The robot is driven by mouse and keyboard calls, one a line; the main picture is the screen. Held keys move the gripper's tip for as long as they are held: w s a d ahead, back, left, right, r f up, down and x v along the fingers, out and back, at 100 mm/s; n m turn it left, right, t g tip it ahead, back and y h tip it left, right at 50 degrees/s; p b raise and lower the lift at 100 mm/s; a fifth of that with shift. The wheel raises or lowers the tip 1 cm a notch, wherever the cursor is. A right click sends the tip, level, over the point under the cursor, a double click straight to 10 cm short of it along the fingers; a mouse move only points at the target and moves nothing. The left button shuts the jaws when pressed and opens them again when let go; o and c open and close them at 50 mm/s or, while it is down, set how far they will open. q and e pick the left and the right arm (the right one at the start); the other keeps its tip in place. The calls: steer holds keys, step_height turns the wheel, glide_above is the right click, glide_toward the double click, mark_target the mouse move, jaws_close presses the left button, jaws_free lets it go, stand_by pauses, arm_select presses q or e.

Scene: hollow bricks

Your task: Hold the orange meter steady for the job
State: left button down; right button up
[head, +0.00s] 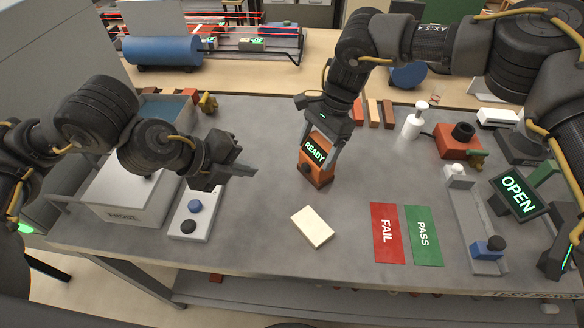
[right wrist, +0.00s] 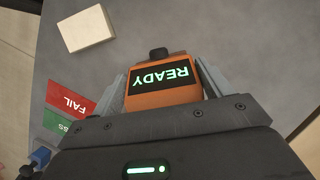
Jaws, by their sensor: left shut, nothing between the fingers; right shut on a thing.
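The orange meter (head: 318,171) stands on the grey table near its middle, with a dark screen reading READY. My right gripper (head: 320,150) comes down from above and is shut on the meter, one finger on each side. In the right wrist view the meter (right wrist: 163,96) sits between both fingers, its screen upside down and a dark knob at its far end. My left gripper (head: 250,172) is shut and empty, held above the table to the left of the meter, apart from it.
A cream block (head: 312,228) lies in front of the meter. Red FAIL (head: 386,233) and green PASS (head: 423,236) mats lie to its right. A tray with blue and dark knobs (head: 192,212) is below my left gripper. An OPEN sign (head: 518,194) stands at right.

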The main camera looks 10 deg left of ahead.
mark_target(303, 170)
arm_select(q)
steer(key=x, duration=1)
steer(key=shift+w+d+f, duration=0.1)
steer(key=shift+d, duration=0.1)
steer(key=shift+w+d, duration=0.75)
steer(key=shift+d, duration=0.2)
steer(key=shift+w+d, duration=0.4)
steer(key=shift+d, duration=0.1)
steer(key=shift+w+d, duration=0.6)
steer(key=shift+d, duration=0.25)
arm_select(e)
steer(key=shift+s+a, duration=0.1)
arm_select(q)
steer(key=shift+s+a, duration=0.35)
steer(key=shift+a, duration=0.15)
steer(key=s+a, duration=0.2)
steer(key=shift+a, duration=0.4)
steer(key=v, duration=1)
